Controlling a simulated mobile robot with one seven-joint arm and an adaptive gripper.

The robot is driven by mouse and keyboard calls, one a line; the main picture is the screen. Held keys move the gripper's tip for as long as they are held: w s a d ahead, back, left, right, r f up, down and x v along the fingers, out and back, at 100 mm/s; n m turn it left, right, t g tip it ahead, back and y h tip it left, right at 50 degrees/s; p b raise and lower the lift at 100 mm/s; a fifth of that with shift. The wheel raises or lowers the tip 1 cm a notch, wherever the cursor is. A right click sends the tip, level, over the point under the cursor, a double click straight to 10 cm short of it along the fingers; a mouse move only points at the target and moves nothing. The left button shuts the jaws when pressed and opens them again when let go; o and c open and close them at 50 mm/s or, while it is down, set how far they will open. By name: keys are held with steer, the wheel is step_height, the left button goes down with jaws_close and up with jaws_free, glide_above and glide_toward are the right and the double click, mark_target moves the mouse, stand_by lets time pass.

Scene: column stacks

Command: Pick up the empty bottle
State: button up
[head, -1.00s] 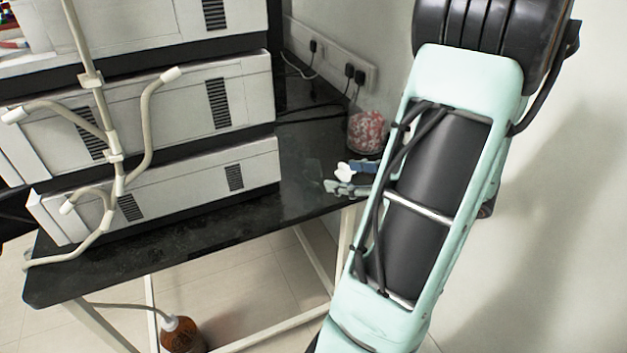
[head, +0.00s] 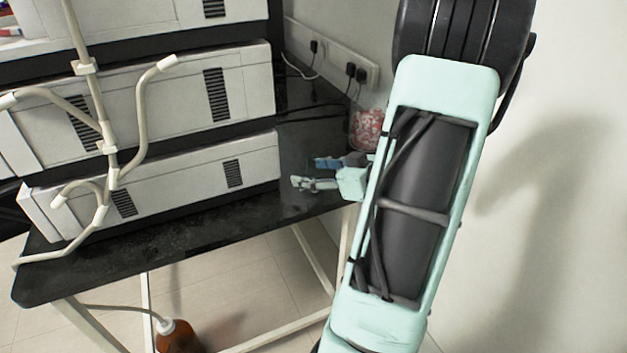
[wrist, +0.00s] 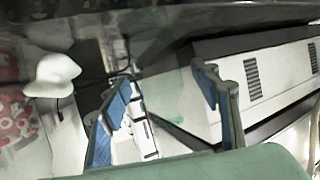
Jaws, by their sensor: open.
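My gripper (head: 308,173) is open over the right end of the black bench, its fingers pointing left. In the wrist view the two blue fingers of my gripper (wrist: 163,78) stand apart with no object held between them. A white cap (wrist: 52,75), perhaps the empty bottle's, shows at the left of the wrist view, outside the fingers. The pale body below it is too unclear to make out. In the head view now I cannot make out this cap; my gripper and arm cover part of that area.
A clear jar with red and white contents (head: 367,130) stands behind my gripper near the wall sockets (head: 335,60). Stacked white instruments (head: 190,110) fill the bench's left. A pale clamp stand (head: 108,140) is in front. A brown bottle (head: 178,337) stands on the floor.

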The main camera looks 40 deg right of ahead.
steer(key=c, duration=1.3)
steer(key=shift+r, duration=0.1)
